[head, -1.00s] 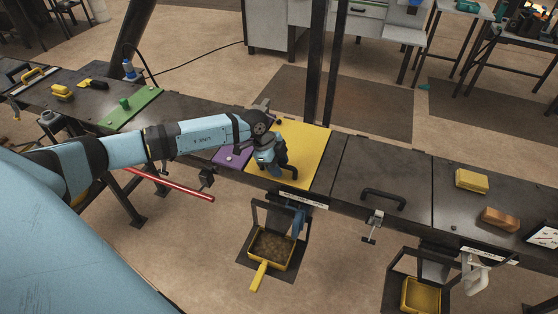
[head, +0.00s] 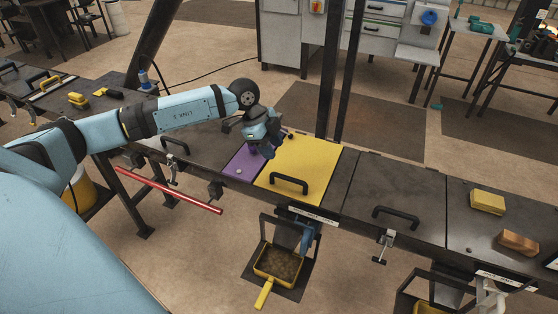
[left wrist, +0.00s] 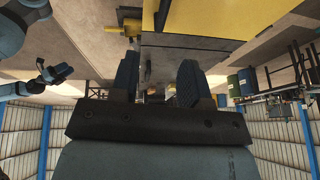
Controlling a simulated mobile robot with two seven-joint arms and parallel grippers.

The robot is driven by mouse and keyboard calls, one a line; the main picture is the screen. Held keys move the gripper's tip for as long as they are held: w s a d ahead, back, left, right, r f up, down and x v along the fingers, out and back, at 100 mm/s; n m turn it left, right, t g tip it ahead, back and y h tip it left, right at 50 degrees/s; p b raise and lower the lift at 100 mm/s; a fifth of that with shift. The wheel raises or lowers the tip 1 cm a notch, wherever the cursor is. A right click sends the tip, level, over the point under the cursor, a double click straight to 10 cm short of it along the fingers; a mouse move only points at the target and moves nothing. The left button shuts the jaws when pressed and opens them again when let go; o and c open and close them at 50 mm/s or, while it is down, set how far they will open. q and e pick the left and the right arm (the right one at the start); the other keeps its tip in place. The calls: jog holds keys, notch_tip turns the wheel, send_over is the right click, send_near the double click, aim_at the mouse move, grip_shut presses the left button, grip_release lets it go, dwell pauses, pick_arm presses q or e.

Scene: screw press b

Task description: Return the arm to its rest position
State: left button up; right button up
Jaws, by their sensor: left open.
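My left arm comes in from the left in the head view, with its light-blue links stretched over the long dark bench. My left gripper (head: 266,150) hangs above the purple mat (head: 240,168), at the left edge of the yellow mat (head: 318,165). Its jaws are open. The left wrist view shows the two dark fingers (left wrist: 158,84) apart with nothing held between them. A black handle (head: 289,184) stands on the yellow mat, clear of the gripper.
Another black handle (head: 396,215) stands on the dark bench top to the right. A yellow sponge-like block (head: 487,202) and a brown block (head: 519,242) lie at the right end. A yellow dustpan-like tray (head: 278,262) is below the bench. A red bar (head: 170,191) sticks out in front.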

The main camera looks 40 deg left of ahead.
pick_arm(q)
jog(key=shift+s+a+r, duration=0.15)
jog(key=shift+a+r, duration=0.05)
jog(key=shift+r, duration=0.3)
jog(key=s+d+f+m+t+h+p, duration=0.1)
jog(key=s+d+t+h, duration=0.2)
jog(key=d+h, duration=0.55)
jog(key=s+d+f+t+h+p, duration=0.15)
jog(key=s+d+h, duration=0.25)
jog(key=d, duration=1)
jog(key=s+a+f+n+t+y, duration=0.1)
jog(key=s+f+n+t+y, duration=0.3)
jog(key=s+f+n+y, duration=0.9)
jog(key=s+f, duration=0.3)
jog(key=f, duration=0.2)
jog(key=shift+s+n+p, duration=0.25)
jog(key=shift+n+p, duration=0.05)
jog(key=shift+p, duration=0.05)
